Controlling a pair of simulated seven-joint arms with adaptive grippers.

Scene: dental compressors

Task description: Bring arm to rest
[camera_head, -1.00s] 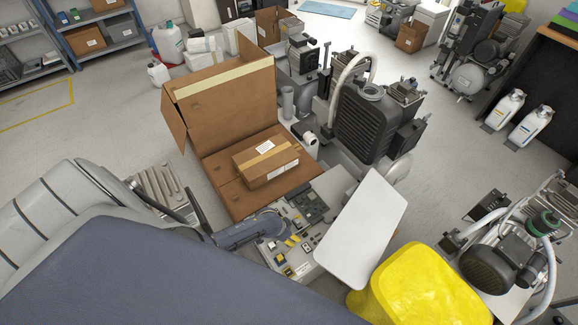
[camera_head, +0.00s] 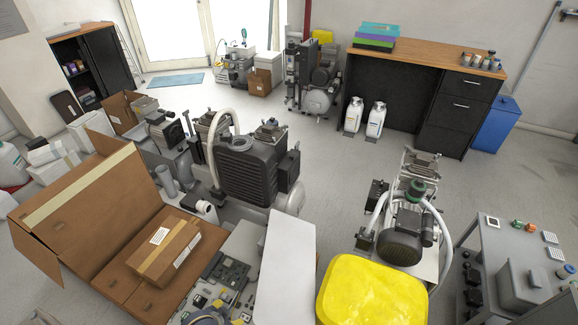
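Neither of my grippers shows clearly in the head view, and I cannot tell where my arms are. A blue-grey rounded piece (camera_head: 209,317) is cut off by the bottom edge, beside the circuit parts; I cannot tell what it is. An open cardboard box (camera_head: 85,200) stands at the left with a closed, taped carton (camera_head: 165,249) on its flap. A circuit board (camera_head: 229,269) lies among small parts, right of the carton. A black finned compressor (camera_head: 250,170) stands behind it.
A white panel (camera_head: 288,268) and a yellow cover (camera_head: 372,292) fill the bottom middle. A compressor with a dark motor (camera_head: 398,242) stands to their right, near a grey cabinet (camera_head: 490,235). A wood-topped counter (camera_head: 420,62) stands at the back. The floor (camera_head: 335,165) between is open.

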